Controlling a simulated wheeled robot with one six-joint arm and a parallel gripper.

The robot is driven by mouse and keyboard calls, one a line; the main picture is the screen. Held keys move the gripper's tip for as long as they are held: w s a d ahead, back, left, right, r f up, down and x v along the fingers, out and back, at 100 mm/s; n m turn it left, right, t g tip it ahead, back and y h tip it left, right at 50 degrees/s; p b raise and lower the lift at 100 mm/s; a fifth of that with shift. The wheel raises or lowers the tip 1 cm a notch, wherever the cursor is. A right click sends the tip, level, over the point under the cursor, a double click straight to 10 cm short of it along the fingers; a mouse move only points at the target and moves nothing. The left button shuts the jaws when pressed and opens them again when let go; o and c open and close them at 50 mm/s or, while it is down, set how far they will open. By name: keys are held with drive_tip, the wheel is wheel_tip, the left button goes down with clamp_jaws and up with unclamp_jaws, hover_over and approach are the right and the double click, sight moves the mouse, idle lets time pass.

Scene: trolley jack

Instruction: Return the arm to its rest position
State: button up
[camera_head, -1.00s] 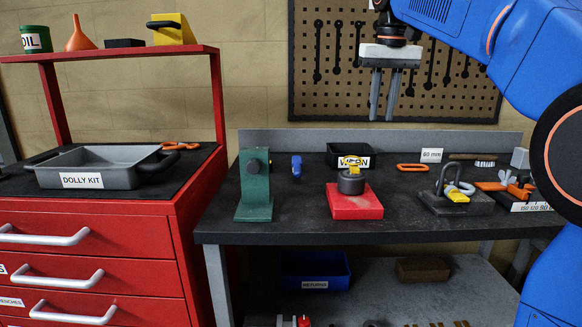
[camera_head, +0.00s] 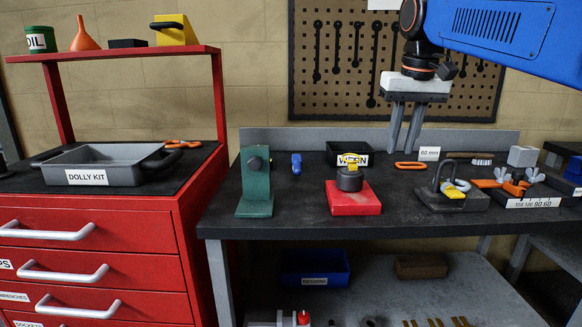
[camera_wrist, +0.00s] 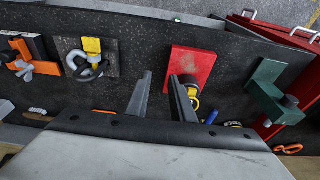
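My gripper (camera_head: 402,148) hangs from my blue arm in front of the pegboard, fingers pointing down. It is above the back part of the dark workbench (camera_head: 300,222). In the wrist view my gripper (camera_wrist: 161,78) has two grey fingers with a clear gap and nothing between them. The bench top lies below, and no contact with it shows. My arm reaches in from the upper right.
A red block (camera_head: 353,205) with a dark cylinder, a green stand (camera_head: 255,190), a clamp block (camera_head: 452,198) and an orange-handled tool (camera_head: 515,187) stand on the bench. A red cabinet (camera_head: 110,205) with a grey tray (camera_head: 95,170) is at left. A pegboard (camera_head: 340,105) is behind.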

drive_tip(key=s+d+f+t, duration=0.1)
drive_tip(key=s+d+f, duration=0.1)
drive_tip(key=s+f, duration=1)
drive_tip(key=s+d+f+t, duration=0.1)
drive_tip(key=s+d+f, duration=0.1)
drive_tip(key=s+f, duration=1)
wheel_tip(320, 180, down, 7)
drive_tip(key=shift+s+d+f, duration=0.1)
drive_tip(key=shift+s+d, duration=0.1)
drive_tip(key=shift+s, duration=0.15)
drive_tip(key=shift+a, duration=0.1)
